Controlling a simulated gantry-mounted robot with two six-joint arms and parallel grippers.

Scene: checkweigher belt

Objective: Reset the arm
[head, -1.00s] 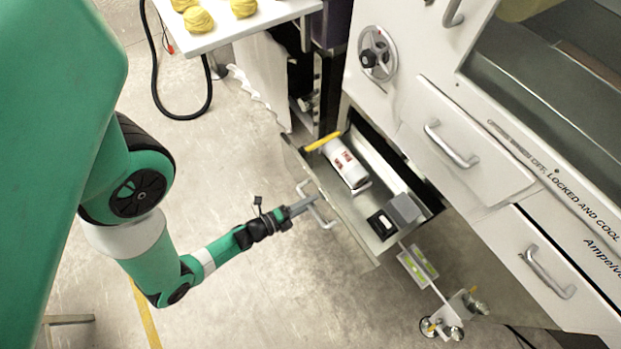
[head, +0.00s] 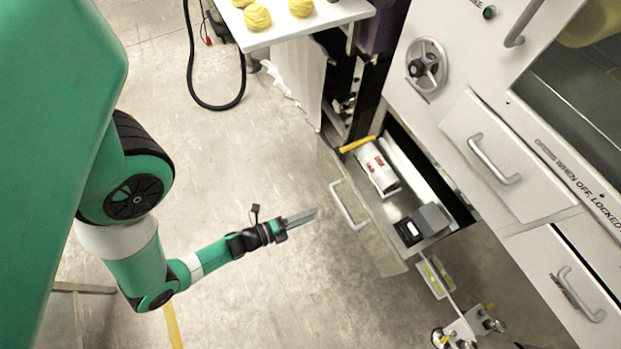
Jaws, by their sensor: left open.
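My left gripper (head: 301,217) is at the end of the green arm in the middle of the head view. It is empty and hangs over bare floor. It is apart from the handle (head: 348,205) of the open drawer (head: 388,262), a short gap to the left of it. The two fingers look almost in line from this angle. My right gripper is not in view.
The open drawer holds a white can (head: 378,168), a yellow item (head: 357,144), a black item (head: 408,231) and a grey block (head: 432,219). A white table (head: 300,28) with yellow balls stands at the top. Floor around the arm is clear.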

